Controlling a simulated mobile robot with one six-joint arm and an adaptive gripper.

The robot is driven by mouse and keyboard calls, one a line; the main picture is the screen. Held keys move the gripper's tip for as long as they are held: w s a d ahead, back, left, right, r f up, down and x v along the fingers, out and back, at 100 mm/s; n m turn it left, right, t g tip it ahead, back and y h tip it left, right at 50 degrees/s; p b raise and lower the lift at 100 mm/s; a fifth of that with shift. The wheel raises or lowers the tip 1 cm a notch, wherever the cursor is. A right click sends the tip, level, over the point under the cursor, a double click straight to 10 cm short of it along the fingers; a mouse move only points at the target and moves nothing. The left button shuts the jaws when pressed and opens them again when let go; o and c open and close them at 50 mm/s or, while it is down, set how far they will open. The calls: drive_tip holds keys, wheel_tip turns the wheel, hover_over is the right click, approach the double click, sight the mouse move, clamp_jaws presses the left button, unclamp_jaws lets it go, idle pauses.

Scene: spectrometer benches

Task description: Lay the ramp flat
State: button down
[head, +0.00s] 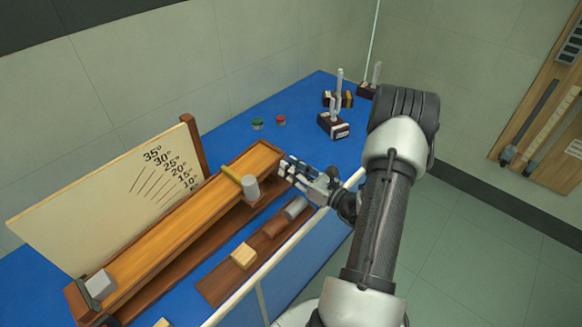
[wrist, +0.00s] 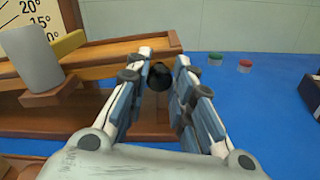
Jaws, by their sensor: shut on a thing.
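The wooden ramp (head: 170,227) runs diagonally along the blue bench in front of a white angle board (head: 75,215). Its plank appears raised above a wooden base, with a gap at the right end; I cannot read the exact angle. The ramp's right end also shows in the wrist view (wrist: 125,50). My gripper (head: 287,168) is at this right end. In the wrist view, its fingers (wrist: 164,58) stand on either side of a round black knob (wrist: 159,78) and are shut on it. How the knob joins the ramp is hidden.
A grey cylinder (head: 250,188) and yellow bar (head: 230,174) are at the ramp's upper part; a grey block (head: 100,284) is at its lower left. A tray (head: 215,287) with blocks lies in front. Red (head: 280,120) and green (head: 257,124) items and dark-based devices (head: 333,127) stand behind.

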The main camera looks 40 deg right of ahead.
drive_tip(key=c, duration=1.4)
unclamp_jaws()
drive_tip(key=s, duration=1.2)
drive_tip(key=shift+d, duration=0.45)
